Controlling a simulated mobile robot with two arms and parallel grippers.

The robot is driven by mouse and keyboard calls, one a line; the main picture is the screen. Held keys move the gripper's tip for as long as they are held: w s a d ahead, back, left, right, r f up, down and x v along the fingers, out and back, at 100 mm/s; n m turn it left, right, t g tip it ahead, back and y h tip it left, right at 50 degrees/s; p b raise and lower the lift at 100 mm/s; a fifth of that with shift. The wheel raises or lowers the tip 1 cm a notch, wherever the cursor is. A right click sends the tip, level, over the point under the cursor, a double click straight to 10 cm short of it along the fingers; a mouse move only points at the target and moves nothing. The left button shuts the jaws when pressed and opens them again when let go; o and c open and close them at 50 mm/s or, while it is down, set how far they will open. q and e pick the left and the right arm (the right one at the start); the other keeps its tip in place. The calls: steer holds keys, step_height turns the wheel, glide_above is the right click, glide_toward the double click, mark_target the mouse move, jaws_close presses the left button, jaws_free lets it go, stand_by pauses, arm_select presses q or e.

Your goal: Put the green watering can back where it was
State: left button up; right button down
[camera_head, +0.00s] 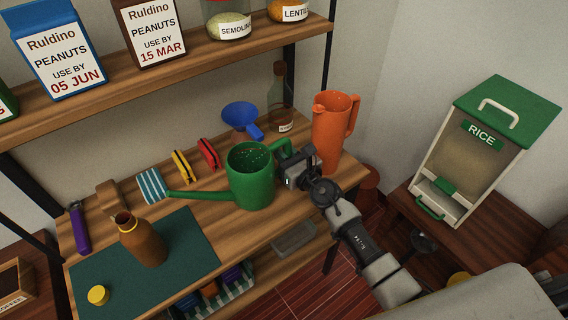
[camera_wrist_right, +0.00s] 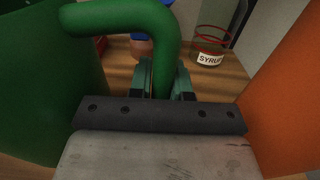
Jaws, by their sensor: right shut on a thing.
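The green watering can (camera_head: 250,182) is upright at the right part of the wooden shelf, its spout pointing left. Its handle is on the right side. My right gripper (camera_head: 290,165) is at that handle, shut on it. In the right wrist view the handle (camera_wrist_right: 166,45) runs down between the fingers (camera_wrist_right: 165,80), and the can's body (camera_wrist_right: 45,90) fills the left side. I cannot tell whether the can's base touches the wood. My left gripper is in neither view.
An orange pitcher (camera_head: 330,130) stands close right of my right gripper. A blue funnel (camera_head: 240,115) and a syrup bottle (camera_head: 279,95) are behind. Clips (camera_head: 182,166) and a striped cloth (camera_head: 152,186) lie left. A brown bottle (camera_head: 142,240) stands on the green mat (camera_head: 190,245).

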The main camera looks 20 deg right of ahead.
steer(key=shift+f+b, duration=0.45)
steer(key=shift+f, duration=0.6)
steer(key=shift+f, duration=0.1)
steer(key=c, duration=1.1)
jaws_free()
steer(key=shift+f, duration=0.1)
steer(key=shift+o, duration=0.2)
steer(key=shift+r, duration=0.3)
steer(key=v, duration=1)
steer(key=shift+s+d+f, duration=0.1)
steer(key=shift+s+f, duration=0.1)
steer(key=shift+s, duration=0.2)
steer(key=shift+s+d+r, duration=0.1)
steer(key=shift+s+d, duration=0.15)
steer(key=shift+s, duration=0.35)
